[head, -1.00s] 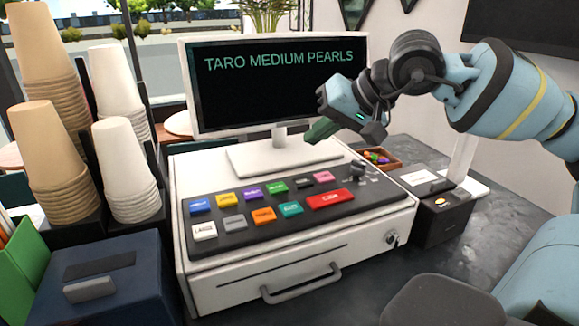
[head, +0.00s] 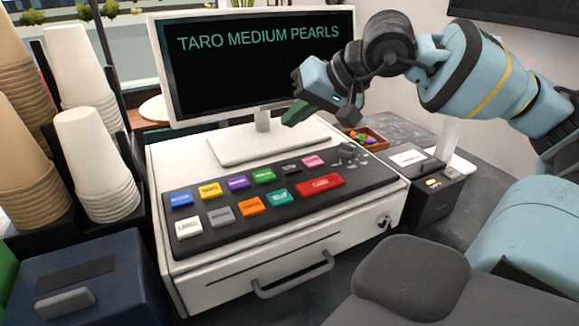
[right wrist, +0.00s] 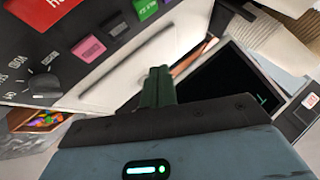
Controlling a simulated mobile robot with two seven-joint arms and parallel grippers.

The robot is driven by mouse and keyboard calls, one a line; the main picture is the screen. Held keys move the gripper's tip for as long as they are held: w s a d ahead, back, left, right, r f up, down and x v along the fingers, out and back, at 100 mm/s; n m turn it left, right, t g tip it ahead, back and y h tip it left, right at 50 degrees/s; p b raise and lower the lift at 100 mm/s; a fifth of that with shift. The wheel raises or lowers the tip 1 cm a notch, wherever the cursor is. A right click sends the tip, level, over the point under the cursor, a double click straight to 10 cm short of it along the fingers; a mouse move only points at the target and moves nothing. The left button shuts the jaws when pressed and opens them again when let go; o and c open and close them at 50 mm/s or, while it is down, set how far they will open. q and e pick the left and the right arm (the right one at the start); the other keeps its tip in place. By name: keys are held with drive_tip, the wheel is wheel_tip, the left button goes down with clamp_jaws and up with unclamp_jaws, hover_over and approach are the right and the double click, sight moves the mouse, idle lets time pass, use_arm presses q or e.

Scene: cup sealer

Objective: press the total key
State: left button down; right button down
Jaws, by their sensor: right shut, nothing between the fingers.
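The register's dark key panel (head: 345,175) carries several coloured keys in two rows. The wide red key (head: 319,185) lies at the right end of the front row; its label is too small to read surely. It shows in part in the right wrist view (right wrist: 50,8), at the top left. My right gripper (head: 297,113) is shut and empty, its green fingers in front of the screen's lower part, above and behind the keys, apart from the red key. The fingers also show in the right wrist view (right wrist: 157,85). My left gripper is not in view.
The screen (head: 255,70) reads "TARO MEDIUM PEARLS" and stands behind the panel. A small tray of coloured bits (head: 378,140) and a dark card device (head: 430,195) are at the right. White cups (head: 95,160) and a blue box (head: 75,280) are at the left.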

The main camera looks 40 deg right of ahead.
sight(295, 169)
wheel_tip(295, 169, down, 7)
drive_tip(key=shift+r+b, duration=0.15)
drive_tip(key=shift+b, duration=0.25)
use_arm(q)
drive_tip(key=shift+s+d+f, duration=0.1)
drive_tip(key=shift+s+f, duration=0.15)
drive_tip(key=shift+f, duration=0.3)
use_arm(e)
drive_tip(key=shift+f, duration=0.2)
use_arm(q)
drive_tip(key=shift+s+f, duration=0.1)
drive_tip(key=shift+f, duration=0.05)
use_arm(e)
drive_tip(key=shift+f, duration=0.2)
idle(1.0)
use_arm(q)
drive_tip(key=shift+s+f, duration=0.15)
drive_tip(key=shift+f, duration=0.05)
use_arm(e)
drive_tip(key=shift+f, duration=0.25)
